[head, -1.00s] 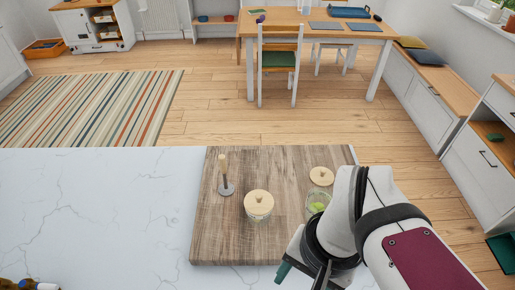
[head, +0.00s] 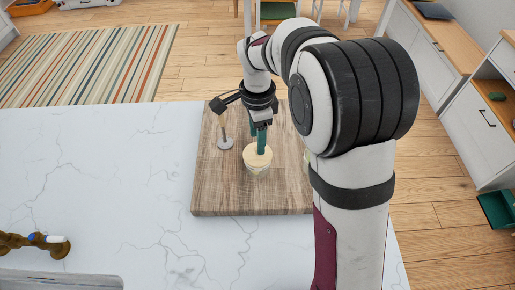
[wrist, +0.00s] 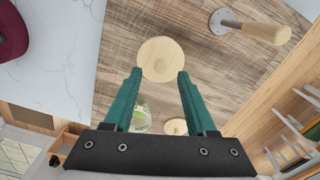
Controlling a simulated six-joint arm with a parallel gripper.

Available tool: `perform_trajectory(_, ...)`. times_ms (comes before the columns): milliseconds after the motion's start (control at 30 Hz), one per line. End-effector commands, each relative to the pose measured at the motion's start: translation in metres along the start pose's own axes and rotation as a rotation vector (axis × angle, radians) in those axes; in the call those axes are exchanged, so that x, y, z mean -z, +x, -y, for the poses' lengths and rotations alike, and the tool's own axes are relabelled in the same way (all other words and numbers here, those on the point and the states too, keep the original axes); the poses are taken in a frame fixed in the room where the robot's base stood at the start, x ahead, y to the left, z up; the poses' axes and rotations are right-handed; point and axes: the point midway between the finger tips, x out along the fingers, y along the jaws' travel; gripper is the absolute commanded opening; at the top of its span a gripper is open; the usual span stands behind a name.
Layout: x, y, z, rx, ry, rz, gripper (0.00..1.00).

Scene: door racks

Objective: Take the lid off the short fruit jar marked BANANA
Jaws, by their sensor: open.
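A short jar with a round pale wooden lid (head: 257,160) stands upright on the wooden board. In the head view my gripper (head: 260,146) points down over this lid. No label reading BANANA is legible. A glass jar with green showing (wrist: 141,115) and another wooden lid (wrist: 175,127) appear between my fingers, farther off; whether they belong together is unclear.
The cutting board (head: 215,185) lies on a white marble counter (head: 110,190). A wooden-handled tool with a round grey base (head: 225,143) stands left of the jar. A brown object (head: 35,243) lies at the counter's left front. My arm hides the board's right side.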

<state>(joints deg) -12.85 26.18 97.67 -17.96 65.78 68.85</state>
Motion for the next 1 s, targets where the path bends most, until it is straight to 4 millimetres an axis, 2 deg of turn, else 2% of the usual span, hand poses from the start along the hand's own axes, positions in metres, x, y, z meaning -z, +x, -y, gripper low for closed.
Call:
perform_trajectory(100, 0.002, 0.025, 0.001, -0.005, 0.0, 0.001, 0.57)
perform_trajectory(200, 0.002, 0.036, 0.001, -0.002, 0.0, 0.001, 0.57)
perform_trajectory(433, 0.001, 0.037, 0.001, -0.001, 0.0, 0.001, 0.55)
perform_trajectory(733, 0.001, 0.037, 0.001, -0.001, -0.001, 0.001, 0.01)
perform_trajectory(1000, 0.001, 0.037, 0.001, -0.001, -0.001, 0.001, 0.0)
